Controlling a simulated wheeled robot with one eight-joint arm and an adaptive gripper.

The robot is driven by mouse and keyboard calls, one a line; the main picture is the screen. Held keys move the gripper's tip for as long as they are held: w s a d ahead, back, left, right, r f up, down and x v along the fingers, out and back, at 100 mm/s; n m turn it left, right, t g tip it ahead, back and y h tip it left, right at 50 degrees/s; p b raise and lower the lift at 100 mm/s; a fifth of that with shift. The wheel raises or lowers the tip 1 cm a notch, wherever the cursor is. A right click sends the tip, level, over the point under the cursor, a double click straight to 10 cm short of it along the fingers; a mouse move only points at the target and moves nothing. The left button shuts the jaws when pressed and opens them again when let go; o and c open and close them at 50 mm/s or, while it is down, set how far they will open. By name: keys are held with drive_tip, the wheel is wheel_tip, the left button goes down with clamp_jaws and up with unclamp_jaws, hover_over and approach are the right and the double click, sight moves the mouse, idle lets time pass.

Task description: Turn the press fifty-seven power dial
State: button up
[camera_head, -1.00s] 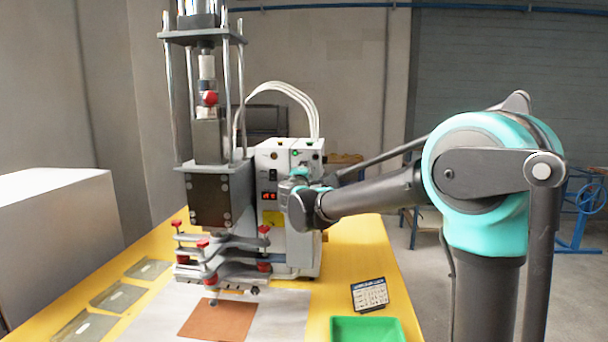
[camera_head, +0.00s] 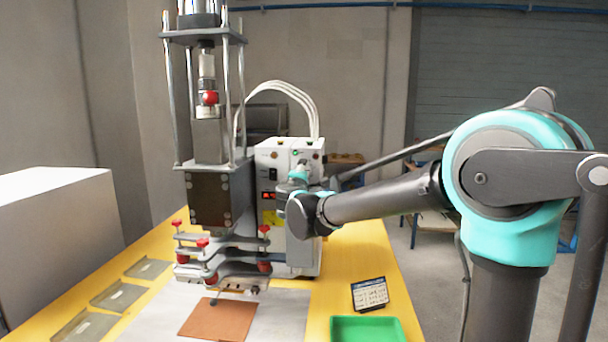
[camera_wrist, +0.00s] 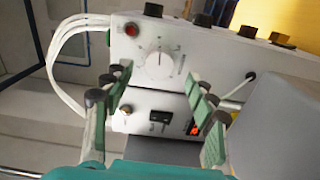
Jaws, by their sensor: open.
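The power dial (camera_wrist: 158,65) is a round white knob with a pointer ridge and scale marks, on the press's light control box (camera_wrist: 205,48). In the wrist view my gripper (camera_wrist: 157,88) is open. Its green-padded fingers stand left and right, with the dial between and beyond their tips; I see no contact. In the head view my gripper (camera_head: 299,177) is in front of the press's control box (camera_head: 270,153), partly covering its front. I cannot make out the dial there. The press (camera_head: 210,198) stands left of the box.
In the wrist view a red button (camera_wrist: 131,29), a black switch (camera_wrist: 158,118) and a lit red switch (camera_wrist: 194,128) are near the dial. White hoses (camera_head: 290,88) arch above the box. A green tray (camera_head: 366,321), a small card (camera_head: 370,291) and a brown sheet (camera_head: 218,318) lie in front.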

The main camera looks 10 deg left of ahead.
drive_tip(key=s, duration=0.8)
drive_tip(key=shift+s, duration=0.3)
drive_tip(key=shift+s, duration=0.1)
